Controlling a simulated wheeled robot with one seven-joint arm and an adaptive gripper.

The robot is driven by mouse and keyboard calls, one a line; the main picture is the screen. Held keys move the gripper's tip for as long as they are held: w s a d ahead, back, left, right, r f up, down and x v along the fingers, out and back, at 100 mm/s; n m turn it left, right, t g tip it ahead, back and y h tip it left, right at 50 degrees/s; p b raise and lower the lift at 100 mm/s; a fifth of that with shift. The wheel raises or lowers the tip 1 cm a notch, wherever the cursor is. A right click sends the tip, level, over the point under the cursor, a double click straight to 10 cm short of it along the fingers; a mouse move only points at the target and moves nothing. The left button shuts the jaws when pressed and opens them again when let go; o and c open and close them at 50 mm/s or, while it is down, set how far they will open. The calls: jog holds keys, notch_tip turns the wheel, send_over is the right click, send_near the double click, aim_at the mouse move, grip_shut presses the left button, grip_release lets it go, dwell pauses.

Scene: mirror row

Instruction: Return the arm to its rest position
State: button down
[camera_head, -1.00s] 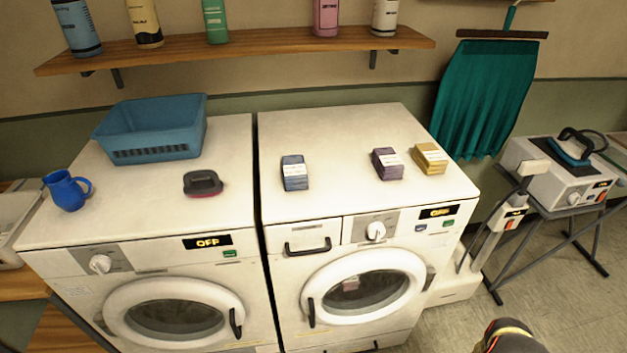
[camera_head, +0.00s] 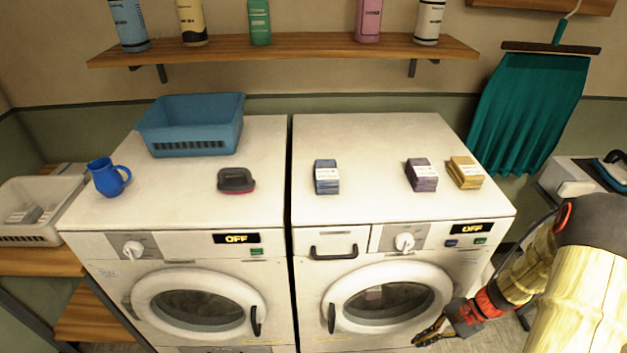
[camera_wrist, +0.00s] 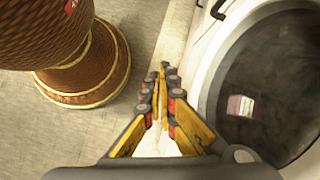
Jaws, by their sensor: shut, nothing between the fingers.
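My gripper (camera_head: 430,334) is at the lower right in the head view, low in front of the right washer's round door (camera_head: 385,297). My arm comes in from the right edge, bent, with its yellow links in view. In the wrist view my gripper's fingers (camera_wrist: 163,75) are together at the tips, with nothing between them. The right washer's door glass (camera_wrist: 275,85) is close on the right there, with a small labelled pack (camera_wrist: 240,106) visible behind it.
Two washers stand side by side, both reading OFF. On top are a blue basket (camera_head: 193,125), a blue mug (camera_head: 107,177), a brush (camera_head: 236,180) and three small packs (camera_head: 327,177). A shelf (camera_head: 290,47) of bottles hangs above. A white basket (camera_head: 35,212) stands at left. Floor shows beside the washer.

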jog(key=s+a+r+n+t+h, duration=0.2)
jog(key=s+a+r+n, duration=0.1)
jog(key=r, duration=0.9)
jog(key=s+a+r+n+t+h, duration=0.2)
jog(key=s+a+r+n+h, duration=0.1)
jog(key=r, duration=1)
jog(key=s+a+r+n+t+h, duration=0.2)
jog(key=s+a+r+n, duration=0.2)
jog(key=r, duration=0.8)
jog(key=a+n, duration=0.2)
jog(key=n, duration=0.1)
jog(key=shift+s+r, duration=0.2)
jog(key=c, duration=2.6)
grip_release()
